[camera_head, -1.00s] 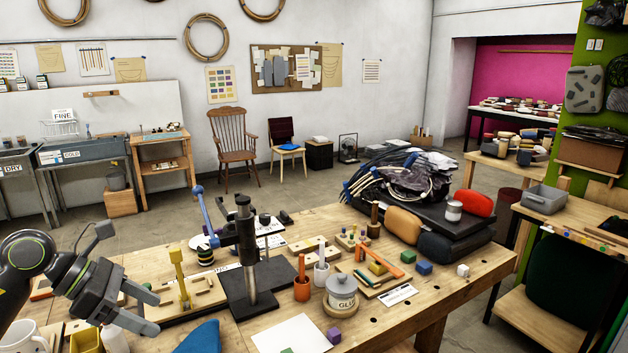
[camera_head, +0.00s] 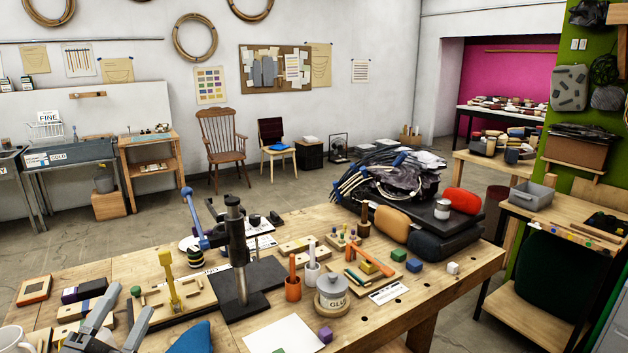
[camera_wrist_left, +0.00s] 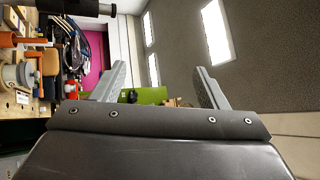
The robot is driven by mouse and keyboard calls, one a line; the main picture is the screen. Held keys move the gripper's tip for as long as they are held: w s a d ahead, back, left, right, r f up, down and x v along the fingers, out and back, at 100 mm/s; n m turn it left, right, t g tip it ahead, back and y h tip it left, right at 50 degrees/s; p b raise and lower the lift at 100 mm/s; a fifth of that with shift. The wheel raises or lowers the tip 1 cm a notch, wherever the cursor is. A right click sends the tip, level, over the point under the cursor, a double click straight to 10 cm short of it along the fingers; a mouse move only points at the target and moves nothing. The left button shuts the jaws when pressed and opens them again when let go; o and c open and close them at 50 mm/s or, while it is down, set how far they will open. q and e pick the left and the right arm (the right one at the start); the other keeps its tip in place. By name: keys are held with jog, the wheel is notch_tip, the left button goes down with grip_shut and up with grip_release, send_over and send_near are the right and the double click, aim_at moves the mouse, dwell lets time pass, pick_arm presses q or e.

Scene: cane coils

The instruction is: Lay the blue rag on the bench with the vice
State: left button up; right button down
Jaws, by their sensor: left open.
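A blue cloth-like piece (camera_head: 192,340) lies at the bottom edge of the head view, on the near side of the wooden bench (camera_head: 420,312), partly cut off. A small flat blue thing (camera_head: 279,147) rests on the seat of a chair at the back wall. I cannot tell which of them is the rag. A black stand with an upright post and blue lever (camera_head: 236,250) is on the bench; I cannot make out a vice for sure. My left gripper (camera_head: 129,302) is open, low at the left over the near bench. It is empty in the left wrist view (camera_wrist_left: 159,68).
A white sheet (camera_head: 284,336) lies in front.

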pick_arm(q)
jog(key=s+a+f+n+g+y, duration=0.2)
jog(key=s+f+n+g+y, duration=0.2)
jog(key=s+f+n+g, duration=0.6)
jog(key=s+a+f+n+g+y, duration=0.3)
jog(key=s+f+n+y, duration=0.3)
jog(key=f, duration=0.7)
jog(key=s+d+f+n+g+h, duration=0.1)
jog(key=s+d+f+g+h, duration=0.15)
jog(key=s, duration=0.25)
jog(key=s+d+f+n+g+h, duration=0.1)
jog(key=s+d+f+n+g, duration=0.15)
jog(key=s, duration=0.25)
notch_tip(320, 180, down, 33)
jog(key=s+a+g+b, duration=0.2)
jog(key=b, duration=0.4)
jog(key=s+d+f+b, duration=0.1)
jog(key=s+f+b, duration=0.1)
jog(key=s+f, duration=0.5)
jog(key=s+f+g+h+b, duration=0.1)
jog(key=s+f+b, duration=0.1)
jog(key=s+f, duration=0.5)
notch_tip(320, 180, down, 4)
jog(key=shift+d+f+m, duration=0.2)
jog(key=shift+d+m, duration=0.15)
